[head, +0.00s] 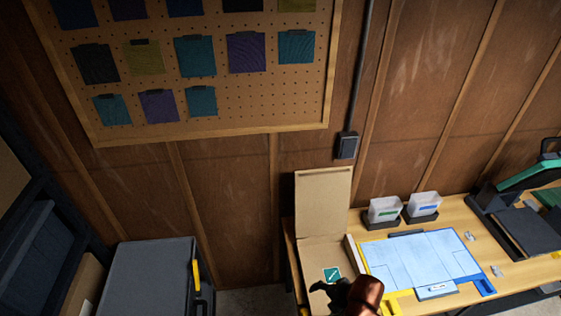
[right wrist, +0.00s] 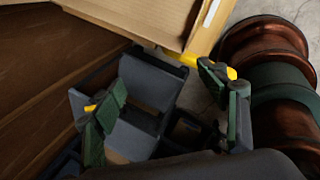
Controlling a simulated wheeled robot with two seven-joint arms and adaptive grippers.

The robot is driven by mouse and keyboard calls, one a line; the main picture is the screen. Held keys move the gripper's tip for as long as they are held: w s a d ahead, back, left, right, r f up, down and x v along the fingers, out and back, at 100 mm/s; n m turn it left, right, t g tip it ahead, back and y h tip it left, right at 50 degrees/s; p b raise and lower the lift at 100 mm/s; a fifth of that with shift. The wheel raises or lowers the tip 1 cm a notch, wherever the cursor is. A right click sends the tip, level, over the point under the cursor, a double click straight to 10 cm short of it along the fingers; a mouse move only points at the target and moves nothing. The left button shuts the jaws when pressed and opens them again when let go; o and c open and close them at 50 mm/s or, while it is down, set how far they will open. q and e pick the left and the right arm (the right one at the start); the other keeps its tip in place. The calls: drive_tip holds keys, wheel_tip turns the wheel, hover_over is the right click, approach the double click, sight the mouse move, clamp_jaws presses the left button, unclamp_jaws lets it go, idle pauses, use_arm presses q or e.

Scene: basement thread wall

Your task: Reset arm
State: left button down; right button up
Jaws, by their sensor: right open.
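My right gripper (head: 333,289) is low in the head view, in front of the open cardboard box at the left end of the table. In the right wrist view my right gripper (right wrist: 168,100) has its two green-padded fingers wide apart, with nothing between them. Behind the fingers a grey-blue bin (right wrist: 137,75) shows lower down. My left gripper is not in view.
The wooden table (head: 405,218) carries an open box (head: 322,205), a pale blue mat (head: 420,255), two white bins (head: 385,208) and a dark machine (head: 525,230). A pegboard (head: 265,100) with cloth swatches hangs above. A grey cabinet (head: 150,280) stands left.

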drive_tip(key=s+d+f+m+h, duration=0.2)
drive_tip(key=s+d+f+m, duration=0.1)
drive_tip(key=s+d+m, duration=0.75)
drive_tip(key=s+d+f+m+h, duration=0.25)
drive_tip(key=s+d+m, duration=0.45)
drive_tip(key=d+m, duration=0.65)
drive_tip(key=s+a+f+m+g+b, duration=0.1)
drive_tip(key=a+f+b, duration=0.15)
drive_tip(key=f, duration=1.65)
drive_tip(key=s+a+f+b, duration=0.15)
drive_tip(key=f+b, duration=0.25)
drive_tip(key=f, duration=1.5)
drive_tip(key=s+f+g+b, duration=0.1)
drive_tip(key=s+f+b, duration=0.3)
drive_tip(key=s+f, duration=1.4)
wheel_tip(320, 180, down, 3)
drive_tip(key=shift+s+a+f+y+b, duration=0.1)
drive_tip(key=shift+s+a+y+b, duration=0.15)
drive_tip(key=shift+y+b, duration=0.2)
drive_tip(key=shift+c, duration=0.6)
